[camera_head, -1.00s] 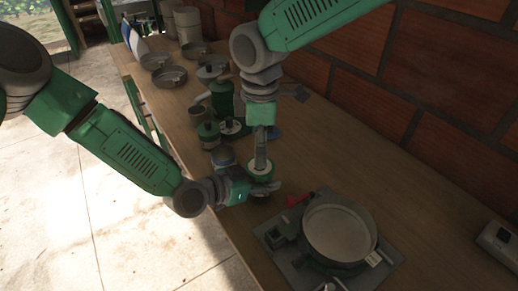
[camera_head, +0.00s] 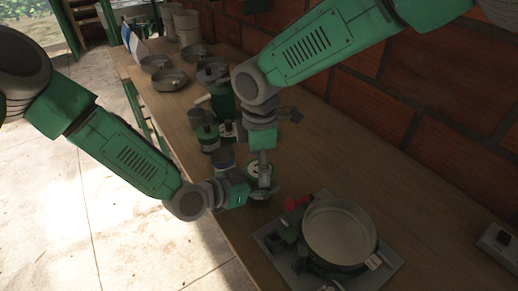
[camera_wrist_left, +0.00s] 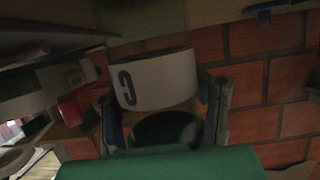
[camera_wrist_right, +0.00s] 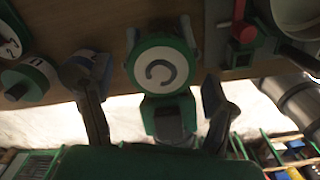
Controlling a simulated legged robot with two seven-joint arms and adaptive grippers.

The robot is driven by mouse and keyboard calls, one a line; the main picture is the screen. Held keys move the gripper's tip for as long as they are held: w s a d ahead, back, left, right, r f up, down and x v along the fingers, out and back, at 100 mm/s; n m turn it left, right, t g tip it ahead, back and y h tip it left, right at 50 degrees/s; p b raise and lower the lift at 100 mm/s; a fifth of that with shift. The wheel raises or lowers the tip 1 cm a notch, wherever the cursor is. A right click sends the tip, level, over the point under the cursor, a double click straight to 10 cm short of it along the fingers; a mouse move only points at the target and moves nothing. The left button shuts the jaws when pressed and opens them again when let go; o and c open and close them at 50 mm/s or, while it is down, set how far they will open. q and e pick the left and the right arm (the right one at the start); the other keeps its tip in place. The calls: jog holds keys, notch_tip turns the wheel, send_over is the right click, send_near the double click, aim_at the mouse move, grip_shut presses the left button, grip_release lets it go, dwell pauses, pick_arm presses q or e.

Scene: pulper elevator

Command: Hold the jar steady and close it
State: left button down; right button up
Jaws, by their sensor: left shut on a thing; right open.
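A jar with a green-rimmed white top marked C (camera_wrist_right: 162,68) is upright at the table's near edge. In the left wrist view its pale side with a C (camera_wrist_left: 155,82) shows between my fingers. My left gripper (camera_head: 264,191) is shut around the jar from the side; it also shows in the left wrist view (camera_wrist_left: 165,100). My right gripper (camera_head: 263,162) is above the jar. In the right wrist view its fingers (camera_wrist_right: 158,100) are wide apart, with the marked top between and beyond them. The lid's seating on the jar cannot be told.
Other jars (camera_head: 208,138) stand close behind, one with a blue rim (camera_head: 222,157). A scale with a round pan (camera_head: 340,236) stands to the right, a red part (camera_head: 296,203) beside it. Metal bowls (camera_head: 170,77) are farther back. A brick wall (camera_head: 410,90) bounds the table's right side.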

jog(key=shift+f, duration=0.75)
jog(key=c, duration=1.2)
jog(key=m, duration=0.3)
jog(key=o, duration=1.2)
jog(key=shift+o, duration=0.2)
jog(key=shift+r, duration=0.15)
